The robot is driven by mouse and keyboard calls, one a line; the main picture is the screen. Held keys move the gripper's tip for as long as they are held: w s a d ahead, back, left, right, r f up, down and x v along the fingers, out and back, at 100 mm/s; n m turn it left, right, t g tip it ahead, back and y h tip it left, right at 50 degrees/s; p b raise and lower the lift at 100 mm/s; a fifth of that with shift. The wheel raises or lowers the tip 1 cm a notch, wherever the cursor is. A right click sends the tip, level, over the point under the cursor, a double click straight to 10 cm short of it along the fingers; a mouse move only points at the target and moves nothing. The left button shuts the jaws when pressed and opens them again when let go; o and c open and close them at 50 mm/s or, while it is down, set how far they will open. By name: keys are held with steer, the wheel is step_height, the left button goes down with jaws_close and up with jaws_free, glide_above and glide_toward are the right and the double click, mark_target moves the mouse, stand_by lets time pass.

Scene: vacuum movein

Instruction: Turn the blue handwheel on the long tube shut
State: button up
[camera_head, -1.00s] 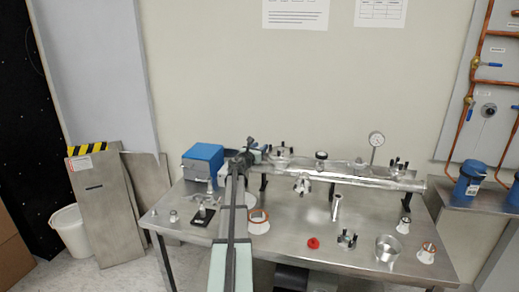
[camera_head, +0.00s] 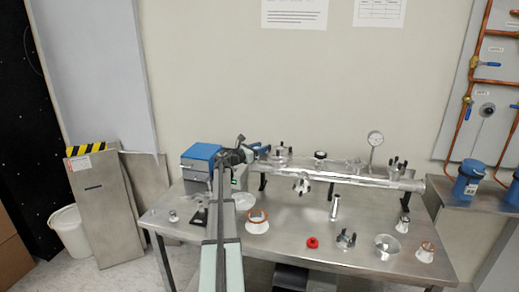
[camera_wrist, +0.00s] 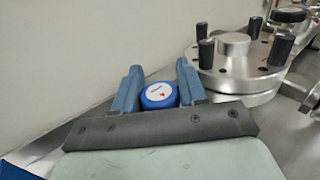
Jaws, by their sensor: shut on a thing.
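The blue handwheel (camera_wrist: 159,96), a round knob with a white marked face, sits between the two fingers of my gripper (camera_wrist: 157,85) in the wrist view. My gripper is shut on it, with a finger on its left and right sides. In the head view my gripper (camera_head: 252,148) is at the left end of the long silver tube (camera_head: 345,174), and the handwheel cannot be made out apart from it. In the wrist view a round metal flange with black knobs (camera_wrist: 243,65) stands just right of the fingers.
A blue box (camera_head: 200,158) stands left of my arm. Loose fittings, a red ring (camera_head: 312,243) and a glass dish (camera_head: 387,246) lie on the steel table (camera_head: 290,240). The wall is close behind.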

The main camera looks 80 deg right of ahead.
steer(key=o, duration=0.9)
steer(key=shift+o, duration=0.3)
steer(key=shift+s+a, duration=0.1)
steer(key=shift+s, duration=0.1)
